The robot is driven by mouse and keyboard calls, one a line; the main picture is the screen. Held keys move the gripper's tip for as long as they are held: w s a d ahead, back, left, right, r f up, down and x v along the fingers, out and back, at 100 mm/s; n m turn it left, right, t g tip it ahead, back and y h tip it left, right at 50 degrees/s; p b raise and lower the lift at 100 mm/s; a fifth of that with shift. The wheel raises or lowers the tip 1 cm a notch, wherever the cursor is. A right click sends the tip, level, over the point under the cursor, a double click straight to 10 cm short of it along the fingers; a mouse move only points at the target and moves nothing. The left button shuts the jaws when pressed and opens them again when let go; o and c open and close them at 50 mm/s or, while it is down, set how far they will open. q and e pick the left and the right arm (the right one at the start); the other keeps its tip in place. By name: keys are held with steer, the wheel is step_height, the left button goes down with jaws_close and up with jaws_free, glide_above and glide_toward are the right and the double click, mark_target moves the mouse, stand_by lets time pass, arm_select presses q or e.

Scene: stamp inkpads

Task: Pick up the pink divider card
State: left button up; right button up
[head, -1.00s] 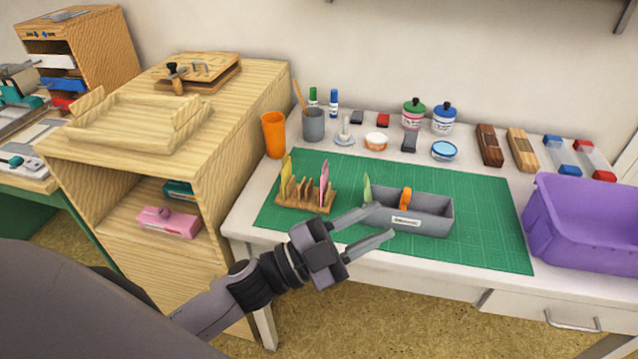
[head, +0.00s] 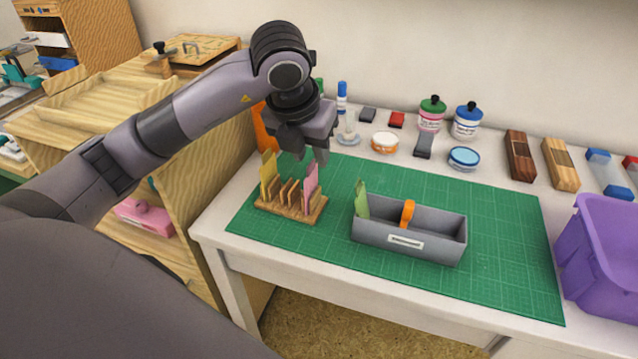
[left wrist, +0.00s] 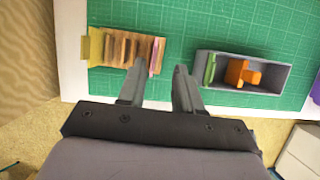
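The pink divider card (head: 311,182) stands upright in the right end of a wooden slotted rack (head: 290,208) on the green mat. In the left wrist view the pink card (left wrist: 154,57) is a thin edge near the tip of the left-hand finger. My left gripper (head: 312,154) is open and empty, pointing down above and slightly behind the card in the head view. In the left wrist view its two fingers (left wrist: 160,68) are spread apart, with green mat showing between them. I cannot tell the exact height gap. My right gripper is out of view.
A yellow card (head: 268,174) stands at the rack's left end. A grey tray (head: 400,240) with a green card (head: 361,200) and an orange object (head: 407,212) lies to the right. Jars, inkpads and a purple bin (head: 605,255) line the table. The mat's front right is clear.

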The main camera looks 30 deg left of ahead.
mark_target(311, 171)
arm_select(q)
steer(key=x, duration=0.4)
steer(key=a+x, duration=0.1)
steer(key=x, duration=0.1)
steer(key=shift+s+f, duration=0.15)
steer(key=shift+f, duration=0.45)
steer(key=shift+d, duration=0.1)
jaws_close()
